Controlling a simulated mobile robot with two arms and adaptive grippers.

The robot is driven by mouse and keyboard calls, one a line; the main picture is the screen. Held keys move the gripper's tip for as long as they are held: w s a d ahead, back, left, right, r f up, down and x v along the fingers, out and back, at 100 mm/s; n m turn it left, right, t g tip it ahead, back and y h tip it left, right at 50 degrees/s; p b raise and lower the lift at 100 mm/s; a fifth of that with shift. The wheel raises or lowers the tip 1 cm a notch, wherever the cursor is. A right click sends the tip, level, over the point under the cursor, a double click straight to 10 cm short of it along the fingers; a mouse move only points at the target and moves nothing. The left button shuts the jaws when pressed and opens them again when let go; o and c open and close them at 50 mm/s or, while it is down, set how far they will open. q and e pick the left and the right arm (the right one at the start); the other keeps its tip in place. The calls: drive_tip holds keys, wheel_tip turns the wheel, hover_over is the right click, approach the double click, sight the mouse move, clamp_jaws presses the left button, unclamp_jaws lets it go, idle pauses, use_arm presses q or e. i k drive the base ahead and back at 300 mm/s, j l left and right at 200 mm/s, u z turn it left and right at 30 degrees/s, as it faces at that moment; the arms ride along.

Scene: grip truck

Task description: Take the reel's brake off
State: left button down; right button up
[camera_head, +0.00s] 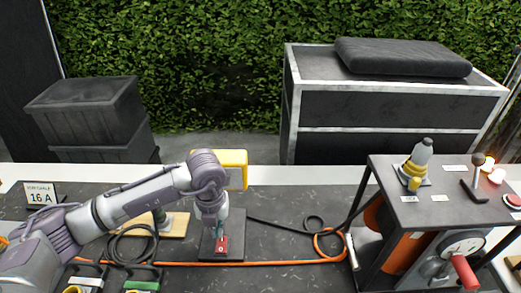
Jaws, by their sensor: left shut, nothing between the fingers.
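An orange drum (404,252), which looks like the reel, sits inside the dark metal stand at the right. A round plate (462,246) with a crank and red handle (465,272) is on the stand's front. A lever with a ball knob (478,172) stands on its top; I cannot tell which part is the brake. My left gripper (215,222) points down, shut and empty, over a black plate (238,247), close to a small red part (221,245) there. Contact cannot be told. The gripper is far left of the stand. My right gripper is out of view.
An orange cable (210,264) runs along the dark table towards the stand. A black cable coil (130,246) lies left of my gripper. A yellow block (236,168) is partly behind my arm. A grey and yellow fitting (418,162) and a red button (513,200) are on the stand.

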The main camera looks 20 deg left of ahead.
sight(478, 160)
drive_tip(key=k, duration=1.5)
